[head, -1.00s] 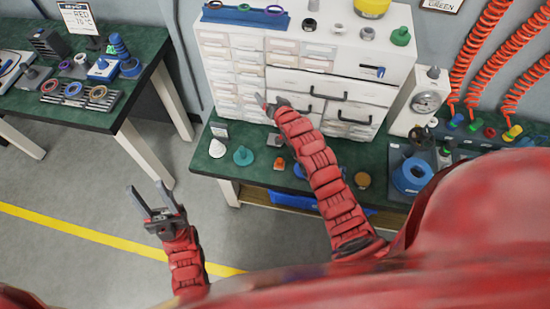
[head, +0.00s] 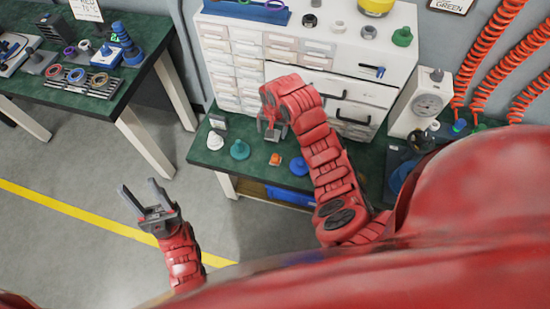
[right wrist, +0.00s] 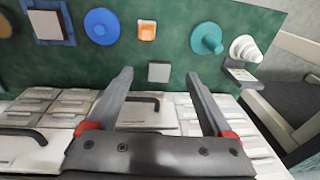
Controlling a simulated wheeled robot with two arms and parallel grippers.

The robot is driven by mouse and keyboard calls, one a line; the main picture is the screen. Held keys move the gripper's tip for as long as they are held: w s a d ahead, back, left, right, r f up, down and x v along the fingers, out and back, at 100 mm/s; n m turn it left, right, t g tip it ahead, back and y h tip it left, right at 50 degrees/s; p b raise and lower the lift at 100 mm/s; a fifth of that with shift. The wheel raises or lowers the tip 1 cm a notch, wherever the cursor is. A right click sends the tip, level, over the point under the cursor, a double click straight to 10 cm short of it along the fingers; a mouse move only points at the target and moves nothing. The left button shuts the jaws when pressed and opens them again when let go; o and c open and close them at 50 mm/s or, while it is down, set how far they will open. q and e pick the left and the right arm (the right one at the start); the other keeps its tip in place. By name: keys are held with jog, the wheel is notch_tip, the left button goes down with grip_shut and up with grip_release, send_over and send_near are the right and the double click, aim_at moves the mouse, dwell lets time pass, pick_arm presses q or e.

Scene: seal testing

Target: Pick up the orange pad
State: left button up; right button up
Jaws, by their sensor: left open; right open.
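The orange pad (head: 275,159) is a small orange piece on the green bench, in front of the white drawer cabinet. In the right wrist view the orange pad (right wrist: 147,31) lies near the top, beyond the fingertips, with a pale centre. My right gripper (head: 270,132) is open and empty, pointing down above the bench on the cabinet side of the pad. In the right wrist view the right gripper's (right wrist: 158,75) fingers are spread, with a small grey square (right wrist: 159,72) between the tips. My left gripper (head: 138,191) is open and empty above the floor.
Beside the pad stand a teal knobbed piece (head: 240,149), a white cone (head: 215,140) and a blue disc (right wrist: 102,26). The drawer cabinet (head: 235,75) with black handles rises behind. A second bench (head: 90,105) stands at the left, with open floor between.

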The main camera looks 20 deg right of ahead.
jog(key=shift+g, duration=0.8)
jog(key=f+b, duration=0.2)
jog(key=f, duration=0.1)
jog(key=s+f+b, duration=0.1)
jog(key=f+b, duration=0.1)
jog(key=f, duration=0.1)
jog(key=s+f+b, duration=0.1)
jog(key=f+b, duration=0.1)
jog(key=f, duration=0.1)
jog(key=shift+s+d+f+b, duration=0.15)
jog(key=shift+s+f+b, duration=0.15)
jog(key=shift+b, duration=0.1)
jog(key=shift+f+p, duration=0.35)
jog(key=shift+f, duration=0.05)
jog(key=shift+w+f, duration=0.15)
jog(key=shift+f, duration=0.75)
jog(key=shift+w+d+f+p, duration=0.1)
jog(key=shift+f+p, duration=0.2)
jog(key=shift+f, duration=0.8)
jog(key=shift+w+d+f+p, duration=0.1)
jog(key=shift+f+p, duration=0.2)
jog(key=shift+f, duration=0.75)
grip_shut()
